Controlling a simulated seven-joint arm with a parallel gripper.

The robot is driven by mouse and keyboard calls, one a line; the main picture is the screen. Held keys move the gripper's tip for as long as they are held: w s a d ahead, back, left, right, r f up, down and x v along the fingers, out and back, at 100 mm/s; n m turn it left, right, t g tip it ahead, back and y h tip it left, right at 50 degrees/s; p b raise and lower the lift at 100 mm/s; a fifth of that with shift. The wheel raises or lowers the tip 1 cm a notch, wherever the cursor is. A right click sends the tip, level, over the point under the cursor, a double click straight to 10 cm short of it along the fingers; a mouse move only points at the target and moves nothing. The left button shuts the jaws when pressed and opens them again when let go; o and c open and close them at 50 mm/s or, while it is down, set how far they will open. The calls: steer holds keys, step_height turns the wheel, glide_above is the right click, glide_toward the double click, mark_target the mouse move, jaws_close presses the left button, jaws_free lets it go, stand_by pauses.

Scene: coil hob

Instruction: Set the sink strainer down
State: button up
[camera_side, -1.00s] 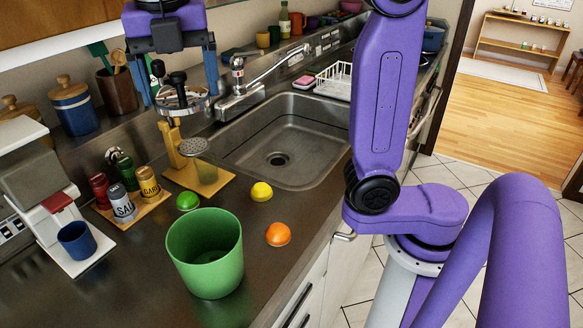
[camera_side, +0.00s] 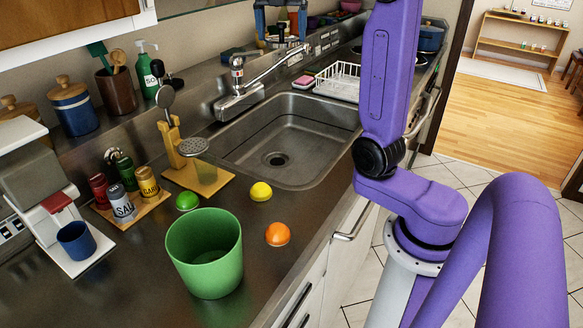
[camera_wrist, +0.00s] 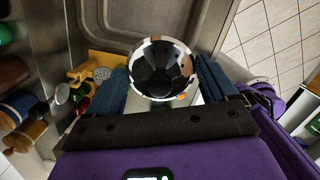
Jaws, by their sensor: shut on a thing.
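The sink strainer (camera_wrist: 163,68) is a shiny metal cup with a dark middle. In the wrist view it sits between the blue fingers of my gripper (camera_wrist: 161,92), which is shut on it. In the side view my gripper (camera_side: 282,38) is at the top, up high, with the strainer (camera_side: 284,43) small and partly hidden between its fingers. They appear in front of the back counter, beyond the tap. The sink basin (camera_side: 325,128) is empty, with a dark drain at its bottom. I cannot tell the exact height of the strainer.
The tap (camera_side: 238,85) stands behind the sink. A white dish rack (camera_side: 340,82) is right of it.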

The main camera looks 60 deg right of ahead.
step_height(320, 180, down, 50)
steer(key=shift+f, duration=0.1)
stand_by(0.9)
steer(key=o, duration=0.7)
steer(key=shift+o, duration=0.7)
step_height(320, 180, up, 12)
steer(key=a, duration=0.1)
steer(key=shift+s+a, duration=0.25)
steer(key=shift+s, duration=0.15)
